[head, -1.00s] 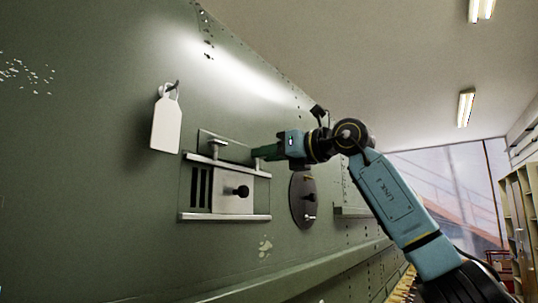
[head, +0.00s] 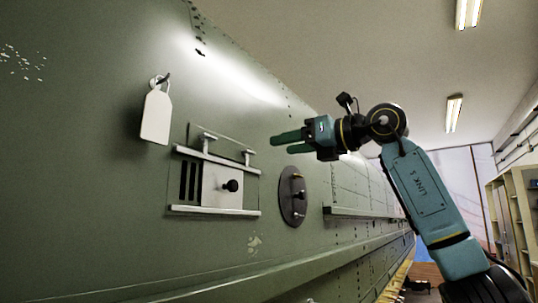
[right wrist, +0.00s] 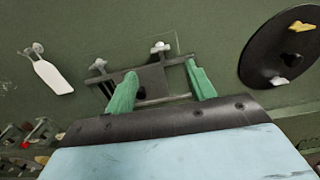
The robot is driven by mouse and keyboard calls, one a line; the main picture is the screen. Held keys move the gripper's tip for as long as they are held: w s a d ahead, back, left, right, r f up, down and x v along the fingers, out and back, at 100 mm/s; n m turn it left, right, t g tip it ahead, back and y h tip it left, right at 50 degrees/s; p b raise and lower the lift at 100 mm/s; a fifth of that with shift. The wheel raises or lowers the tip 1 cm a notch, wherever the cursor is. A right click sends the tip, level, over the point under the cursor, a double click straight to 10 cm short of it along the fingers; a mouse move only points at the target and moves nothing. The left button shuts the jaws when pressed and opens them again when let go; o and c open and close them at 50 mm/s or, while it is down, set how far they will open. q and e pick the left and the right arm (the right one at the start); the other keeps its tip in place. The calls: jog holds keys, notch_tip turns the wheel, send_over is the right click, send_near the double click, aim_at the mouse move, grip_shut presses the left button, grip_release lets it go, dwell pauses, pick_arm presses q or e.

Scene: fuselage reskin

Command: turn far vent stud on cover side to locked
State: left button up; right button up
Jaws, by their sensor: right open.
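The vent (head: 214,212) is on the green fuselage side, with dark slots on its left and a pale sliding cover (head: 222,198) with a black knob (head: 231,185) on its right. Two metal studs stand out along its top rail: a left one (head: 209,137) and a right, cover-side one (head: 248,154). In the right wrist view, they show as one stud (right wrist: 98,65) at left and one (right wrist: 160,47) near the middle. My right gripper (head: 282,144) is open and empty, right of the cover-side stud and apart from it. My left gripper is out of view.
A dark oval plate (head: 292,207) with a yellow and a pale fastener sits right of the vent. A white tag (head: 156,118) hangs at upper left. A ledge (head: 345,213) juts out farther right. The space right of my arm is open.

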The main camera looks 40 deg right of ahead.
jog(key=v, duration=0.5)
